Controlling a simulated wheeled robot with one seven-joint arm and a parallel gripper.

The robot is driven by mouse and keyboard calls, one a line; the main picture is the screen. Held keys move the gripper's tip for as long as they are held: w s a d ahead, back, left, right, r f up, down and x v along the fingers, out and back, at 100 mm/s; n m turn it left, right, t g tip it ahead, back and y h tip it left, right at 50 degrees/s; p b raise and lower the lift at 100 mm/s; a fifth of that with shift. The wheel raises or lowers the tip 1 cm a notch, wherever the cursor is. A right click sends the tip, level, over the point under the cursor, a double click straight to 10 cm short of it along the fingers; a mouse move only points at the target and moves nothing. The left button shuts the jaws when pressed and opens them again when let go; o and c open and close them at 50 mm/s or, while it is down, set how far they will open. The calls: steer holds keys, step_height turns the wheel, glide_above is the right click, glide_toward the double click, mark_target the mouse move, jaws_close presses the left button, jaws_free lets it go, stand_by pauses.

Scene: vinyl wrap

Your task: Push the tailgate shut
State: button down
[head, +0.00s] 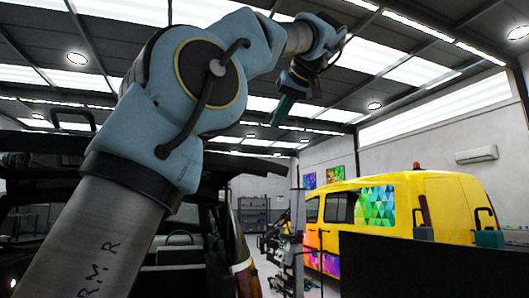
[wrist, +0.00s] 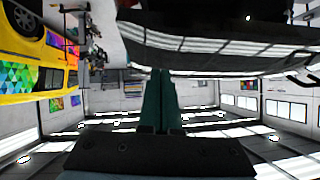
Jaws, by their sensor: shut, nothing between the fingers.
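The dark tailgate (head: 40,150) stands raised at the left of the head view, above the open rear of a dark vehicle (head: 180,255). My arm crosses in front and hides part of both. My gripper (head: 281,112) is high up, right of the tailgate in the picture, with its teal fingers pointing down. In the wrist view my gripper (wrist: 161,72) shows its fingers shut together and empty. A large dark panel, seemingly the tailgate (wrist: 230,50), spans the upper right of that view. I cannot tell whether the fingertips touch it.
A yellow van (head: 440,205) with colourful wrap is parked at the right. A dark panel (head: 430,265) stands in the lower right foreground. Shelves and equipment (head: 255,212) stand at the back. The space around my gripper under the ceiling looks clear.

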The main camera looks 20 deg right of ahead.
steer(key=w+a+f, duration=0.1)
steer(key=w+f, duration=0.5)
steer(key=f, duration=0.1)
steer(key=shift+w+f, duration=0.15)
steer(key=shift+w, duration=0.2)
steer(key=shift+a, duration=0.1)
